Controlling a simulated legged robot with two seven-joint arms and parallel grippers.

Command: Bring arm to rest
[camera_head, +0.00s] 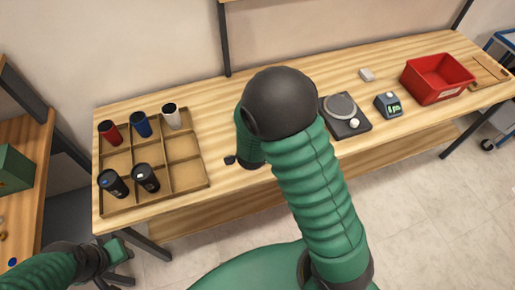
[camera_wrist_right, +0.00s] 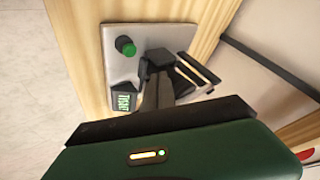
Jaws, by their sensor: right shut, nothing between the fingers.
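My right arm, green with a black elbow cap, rises through the middle of the head view and bends back over the table. Its gripper is hidden behind it there. In the right wrist view my right gripper (camera_wrist_right: 165,70) shows as dark fingers, shut and empty. Contact cannot be judged. My left gripper (camera_head: 116,251) is low at the left, off the table's front edge; its opening is unclear.
A divided tray (camera_head: 183,149) at the table's left holds several cups. A scale (camera_head: 345,115), a small display device (camera_head: 388,104) and a red bin (camera_head: 437,78) stand to the right of my arm. A small dark object (camera_head: 229,160) lies beside my arm.

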